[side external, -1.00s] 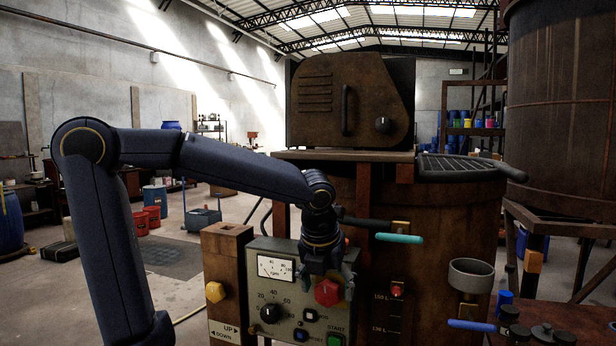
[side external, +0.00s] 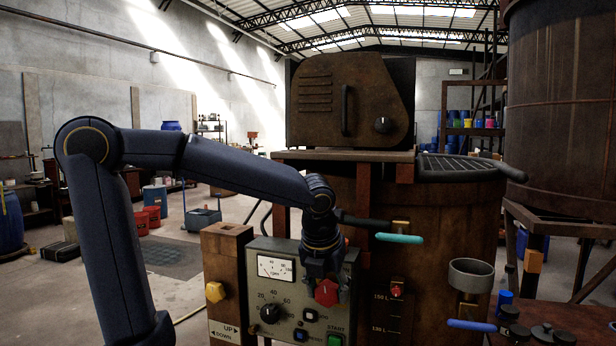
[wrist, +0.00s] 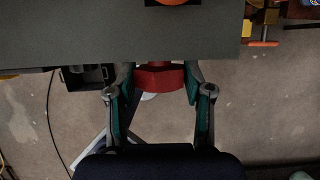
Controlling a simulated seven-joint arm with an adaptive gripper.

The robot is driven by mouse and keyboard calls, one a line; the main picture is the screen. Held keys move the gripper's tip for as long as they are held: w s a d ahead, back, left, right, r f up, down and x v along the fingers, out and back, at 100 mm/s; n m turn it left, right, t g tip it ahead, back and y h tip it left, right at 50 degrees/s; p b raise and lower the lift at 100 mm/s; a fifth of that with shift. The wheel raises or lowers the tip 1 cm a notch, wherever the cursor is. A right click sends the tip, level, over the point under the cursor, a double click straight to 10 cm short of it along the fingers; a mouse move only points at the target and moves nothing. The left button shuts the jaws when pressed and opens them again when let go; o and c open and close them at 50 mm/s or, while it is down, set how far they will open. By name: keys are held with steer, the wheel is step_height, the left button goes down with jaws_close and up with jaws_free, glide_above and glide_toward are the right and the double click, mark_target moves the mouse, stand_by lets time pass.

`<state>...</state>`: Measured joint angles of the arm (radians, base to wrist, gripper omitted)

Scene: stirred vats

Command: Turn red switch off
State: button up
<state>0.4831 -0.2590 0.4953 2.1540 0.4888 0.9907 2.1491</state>
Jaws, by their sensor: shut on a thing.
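The red switch (side external: 326,292) is a faceted red knob on the front of a grey control panel (side external: 288,318). My gripper (side external: 327,284) is at the panel's upper right, with its fingers around the knob. In the wrist view the red switch (wrist: 160,77) sits between the two green-padded fingers of my gripper (wrist: 160,84), just off the panel's edge (wrist: 90,40). The gripper is shut on the red switch. The fingers hide part of the knob in the side view, and its exact setting cannot be read.
The panel also carries a dial gauge (side external: 276,268), a black knob (side external: 270,313) and a green START button (side external: 335,340). A teal-handled lever (side external: 399,238) juts out just right of my wrist. A yellow knob (side external: 215,292) is on the post to the left.

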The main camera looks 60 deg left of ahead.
steer(key=t+h, duration=0.2)
steer(key=shift+s+a+n+t+h, duration=0.2)
steer(key=shift+n+t+h, duration=0.1)
steer(key=shift+n, duration=0.1)
steer(key=shift+s+a+n+t+h, duration=0.1)
steer(key=shift+n+t+h, duration=0.2)
steer(key=shift+t+h, duration=0.9)
steer(key=shift+f, duration=0.1)
steer(key=o, duration=1.2)
steer(key=shift+c, duration=0.2)
